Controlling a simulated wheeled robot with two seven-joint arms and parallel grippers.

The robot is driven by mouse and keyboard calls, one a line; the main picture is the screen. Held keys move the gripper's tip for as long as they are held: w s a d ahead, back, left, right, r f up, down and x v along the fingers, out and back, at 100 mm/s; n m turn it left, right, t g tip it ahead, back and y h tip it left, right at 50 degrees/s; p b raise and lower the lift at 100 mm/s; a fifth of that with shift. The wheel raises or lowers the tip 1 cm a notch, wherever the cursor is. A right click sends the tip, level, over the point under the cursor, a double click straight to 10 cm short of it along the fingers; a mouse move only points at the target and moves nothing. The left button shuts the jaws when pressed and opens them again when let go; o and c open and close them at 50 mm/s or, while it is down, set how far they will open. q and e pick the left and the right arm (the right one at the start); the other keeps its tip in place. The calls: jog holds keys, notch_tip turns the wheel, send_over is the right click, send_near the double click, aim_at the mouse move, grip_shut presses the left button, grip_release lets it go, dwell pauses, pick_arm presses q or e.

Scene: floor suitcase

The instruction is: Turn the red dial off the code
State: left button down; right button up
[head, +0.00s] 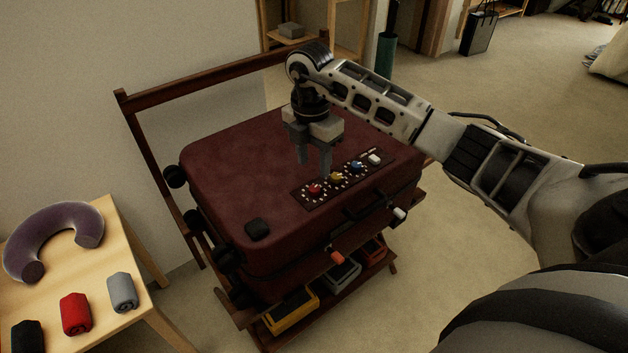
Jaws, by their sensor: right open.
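The red dial (315,189) is at the left end of a dark dial panel (308,203) on top of a maroon suitcase (225,165). To its right on the panel sit a yellow dial (336,177), a blue dial (356,167) and a white dial (375,159). My right gripper (314,170) points down over the suitcase, open and empty, with its fingertips just behind and above the red dial. I cannot tell whether a fingertip touches the panel. The dial's exact setting is too small to read. My left gripper is out of view.
The suitcase lies on a dark wooden rack (128,105) with yellow, grey and red boxes on its lower shelf. A light wooden table (100,265) at the left holds a purple neck pillow (50,232) and rolled cloths.

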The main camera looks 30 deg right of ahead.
aim_at(314, 188)
notch_tip(314, 188, down, 6)
jog(key=shift+s+f, duration=0.1)
jog(key=shift+f, duration=0.1)
jog(key=shift+c, duration=0.3)
grip_shut()
